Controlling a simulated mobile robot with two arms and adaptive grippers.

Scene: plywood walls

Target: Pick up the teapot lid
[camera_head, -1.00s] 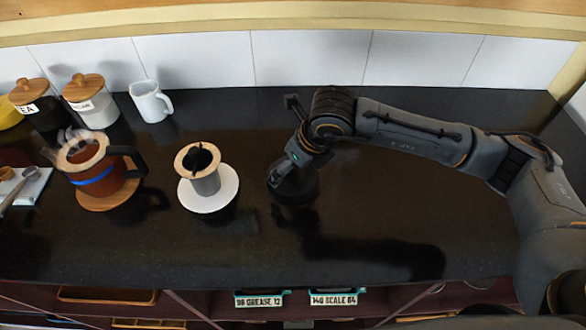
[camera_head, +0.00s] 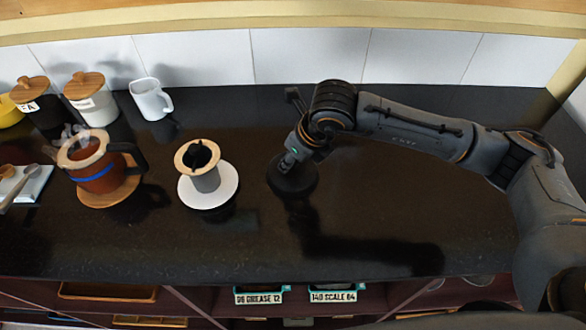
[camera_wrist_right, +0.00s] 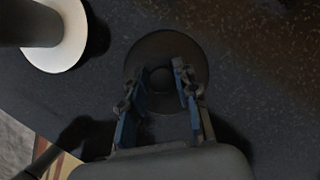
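The teapot lid appears to be a dark round disc (camera_head: 308,184) with a small knob, lying flat on the black counter. In the right wrist view the lid (camera_wrist_right: 165,42) lies below my right gripper (camera_wrist_right: 162,82). Its two fingers are apart, one on each side of the knob (camera_wrist_right: 160,77); I cannot tell whether they touch it. In the head view my right gripper (camera_head: 288,163) points down over the lid, its fingertips hard to make out against the dark disc. A steaming brown pot (camera_head: 95,172) with a dark handle stands at left. My left gripper is not in view.
A dripper stand on a white round base (camera_head: 227,196) stands left of the lid; its base also shows in the wrist view (camera_wrist_right: 62,52). A white mug (camera_head: 150,100) and wooden-lidded jars (camera_head: 90,105) stand behind. The counter's right side is clear.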

